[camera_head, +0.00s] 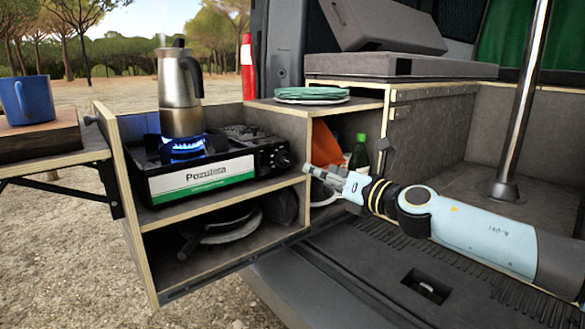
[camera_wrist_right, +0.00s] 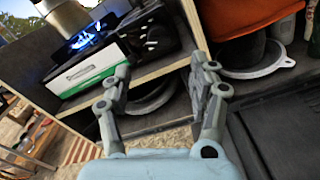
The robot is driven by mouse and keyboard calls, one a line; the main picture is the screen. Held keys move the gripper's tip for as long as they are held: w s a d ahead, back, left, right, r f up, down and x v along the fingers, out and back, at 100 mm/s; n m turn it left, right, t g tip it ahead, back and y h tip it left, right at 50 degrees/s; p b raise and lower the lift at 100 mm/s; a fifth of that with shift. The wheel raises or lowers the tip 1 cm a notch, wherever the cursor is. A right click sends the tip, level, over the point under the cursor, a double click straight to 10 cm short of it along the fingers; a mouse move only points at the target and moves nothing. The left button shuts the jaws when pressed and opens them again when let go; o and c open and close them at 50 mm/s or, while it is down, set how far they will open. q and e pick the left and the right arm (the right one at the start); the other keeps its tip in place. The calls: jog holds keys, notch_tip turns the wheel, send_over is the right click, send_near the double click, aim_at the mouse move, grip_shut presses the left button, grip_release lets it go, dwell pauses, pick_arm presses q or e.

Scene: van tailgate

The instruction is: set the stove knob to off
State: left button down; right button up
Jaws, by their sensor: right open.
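The camp stove (camera_head: 210,165) sits on the upper shelf of the pull-out kitchen box, with a blue flame lit under a steel moka pot (camera_head: 180,95). The black stove knob (camera_head: 284,159) is on the right end of the stove's front. In the right wrist view the stove (camera_wrist_right: 105,55) shows at the upper left, with the knob (camera_wrist_right: 152,45) at its right end. My right gripper (camera_head: 306,169) is open and empty, just right of the knob and apart from it. In the wrist view its fingers (camera_wrist_right: 160,85) are spread below the knob. My left gripper is not in view.
The box's wooden divider (camera_head: 305,190) stands between the stove and the side compartment, which holds an orange item (camera_head: 325,145) and a green bottle (camera_head: 359,152). A lower shelf holds dark pans (camera_head: 232,225). A blue mug (camera_head: 27,100) stands on the left side table. A metal pole (camera_head: 522,95) rises at right.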

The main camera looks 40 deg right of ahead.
aim_at(291, 160)
jog(key=w, duration=0.7)
jog(key=w+a, duration=0.1)
jog(key=w, duration=0.2)
jog(key=shift+w, duration=0.35)
jog(key=c, duration=1.2)
